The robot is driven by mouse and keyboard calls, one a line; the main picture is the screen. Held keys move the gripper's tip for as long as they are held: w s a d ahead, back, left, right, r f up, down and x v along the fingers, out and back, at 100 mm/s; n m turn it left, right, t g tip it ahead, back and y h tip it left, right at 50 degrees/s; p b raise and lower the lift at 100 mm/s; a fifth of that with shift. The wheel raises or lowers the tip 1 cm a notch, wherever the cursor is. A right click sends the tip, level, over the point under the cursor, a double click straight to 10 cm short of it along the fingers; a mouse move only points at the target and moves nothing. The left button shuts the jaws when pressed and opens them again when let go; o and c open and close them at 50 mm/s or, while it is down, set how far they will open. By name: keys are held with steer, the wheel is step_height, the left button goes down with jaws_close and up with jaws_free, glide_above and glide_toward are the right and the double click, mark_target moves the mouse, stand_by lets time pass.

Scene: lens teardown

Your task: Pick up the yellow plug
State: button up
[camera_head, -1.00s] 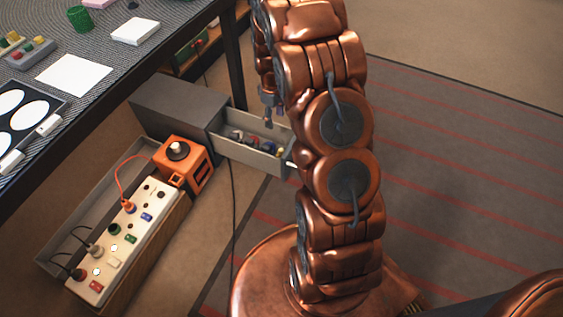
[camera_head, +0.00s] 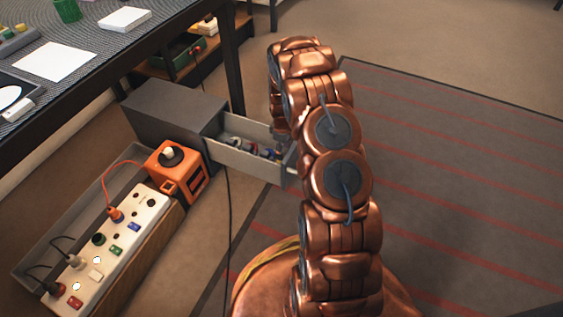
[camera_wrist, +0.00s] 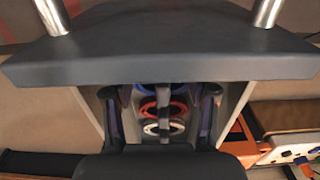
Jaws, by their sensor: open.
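In the wrist view my gripper (camera_wrist: 163,112) is open, its two dark fingers apart and pointing into an open drawer (camera_wrist: 92,108). Between the fingers I see blue, red (camera_wrist: 160,107) and white (camera_wrist: 163,128) looped items in the drawer. No yellow plug can be made out clearly there. In the head view the open drawer (camera_head: 240,158) holds several small dark, blue and red items, too small to tell apart. My arm hides most of my gripper in that view.
The grey cabinet (camera_head: 170,108) stands behind the drawer. An orange box (camera_head: 178,175) and a white power strip (camera_head: 120,240) with plugs and switches lie to its left. A black cord hangs beside the drawer. The table (camera_head: 150,45) overhangs at upper left. A striped rug (camera_head: 450,170) lies clear at right.

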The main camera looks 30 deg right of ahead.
steer(key=f+b, duration=0.1)
steer(key=f, duration=0.2)
steer(key=f+b, duration=0.1)
steer(key=f, duration=0.1)
steer(key=shift+w+a+b, duration=0.2)
steer(key=shift+a+b, duration=0.05)
steer(key=shift+b, duration=0.05)
steer(key=shift+r, duration=0.1)
steer(key=shift+c, duration=0.2)
jaws_close()
